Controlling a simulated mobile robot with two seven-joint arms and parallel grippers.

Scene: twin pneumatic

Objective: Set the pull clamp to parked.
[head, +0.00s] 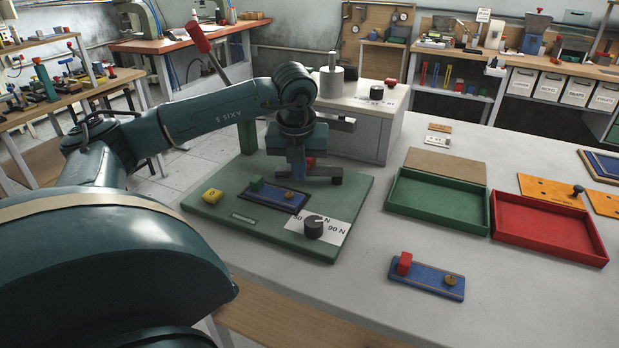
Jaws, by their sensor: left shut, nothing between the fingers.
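A green base plate (196,205) lies on the table, with a green post (247,137) at its back. A long red-handled lever (199,37) rises behind my left arm; where it joins is hidden. No label marks the pull clamp, and I cannot tell its state. My left gripper (308,176) points down over the back right of the plate, shut and empty. A small red part and a dark round piece (336,175) show right by it; I cannot tell whether they touch it. My right gripper is not in view.
The plate carries a yellow block (212,196), a blue fixture (272,201) and a black dial (313,226) marked 50 N and 90 N. A second blue fixture (435,282), a green tray (437,224) and a red tray (550,254) lie to the right. A grey box (357,128) stands behind.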

